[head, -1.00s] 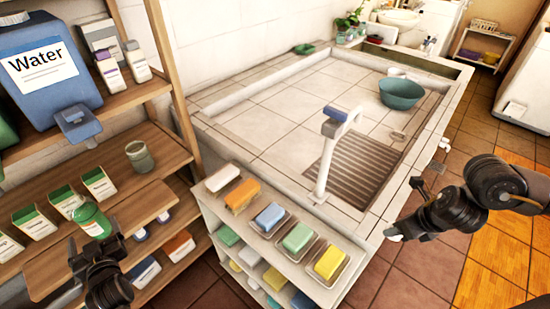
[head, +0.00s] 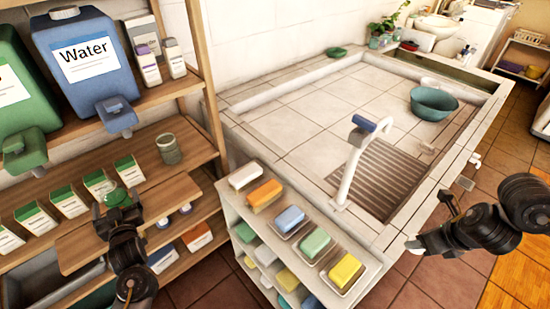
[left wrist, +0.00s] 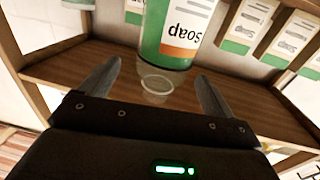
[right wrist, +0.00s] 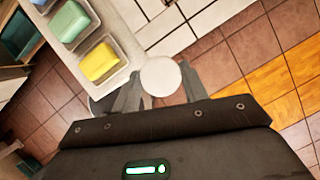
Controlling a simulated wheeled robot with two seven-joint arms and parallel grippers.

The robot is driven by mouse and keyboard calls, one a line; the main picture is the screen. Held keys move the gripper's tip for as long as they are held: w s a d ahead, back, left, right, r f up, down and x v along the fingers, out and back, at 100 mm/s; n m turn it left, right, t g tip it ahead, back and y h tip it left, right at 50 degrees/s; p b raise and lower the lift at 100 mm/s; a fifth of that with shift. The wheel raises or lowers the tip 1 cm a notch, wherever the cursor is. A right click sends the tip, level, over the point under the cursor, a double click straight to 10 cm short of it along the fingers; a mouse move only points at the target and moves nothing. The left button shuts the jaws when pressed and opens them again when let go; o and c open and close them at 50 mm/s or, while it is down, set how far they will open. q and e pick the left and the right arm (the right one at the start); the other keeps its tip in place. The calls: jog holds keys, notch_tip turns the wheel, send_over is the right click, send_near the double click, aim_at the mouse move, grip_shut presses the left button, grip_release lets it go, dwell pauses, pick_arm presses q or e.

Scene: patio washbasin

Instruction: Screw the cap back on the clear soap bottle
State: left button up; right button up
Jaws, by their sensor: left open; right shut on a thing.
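The soap bottle (head: 118,196) holds green liquid and is at the wooden shelf unit on the left. In the left wrist view the bottle (left wrist: 170,40) has an upside-down "Soap" label, and its clear neck (left wrist: 155,83) shows uncapped between my fingers. My left gripper (head: 117,207) is open around the bottle's upper part; contact cannot be told. A white round cap (right wrist: 160,76) is in my right gripper (right wrist: 160,82), shut on it. In the head view my right gripper (head: 413,245) is above the floor right of the basin, far from the bottle.
Several soap boxes (head: 68,201) and a jar (head: 168,148) stand on the shelf. Blue (head: 88,62) and green (head: 16,90) jugs with taps are above. The tiled basin (head: 300,140) and a rack of soap bars (head: 289,220) lie between my grippers.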

pick_arm(q)
jog(key=shift+w+a, duration=0.25)
jog(key=shift+w, duration=0.05)
pick_arm(e)
jog(key=shift+r, duration=0.1)
pick_arm(q)
jog(key=shift+w+a+r, duration=0.15)
jog(key=shift+w, duration=0.15)
pick_arm(e)
jog(key=shift+r, duration=0.2)
pick_arm(q)
jog(key=p+x, duration=0.1)
jog(key=x, duration=0.2)
jog(key=shift+w+a+p, duration=0.15)
jog(key=shift+a+p, duration=0.1)
jog(key=shift+p, duration=0.15)
pick_arm(e)
jog(key=shift+r, duration=0.7)
pick_arm(q)
jog(key=shift+w+a+f, duration=0.2)
jog(key=shift+w+a, duration=0.05)
jog(key=shift+w, duration=0.25)
jog(key=shift+r, duration=0.1)
grip_shut()
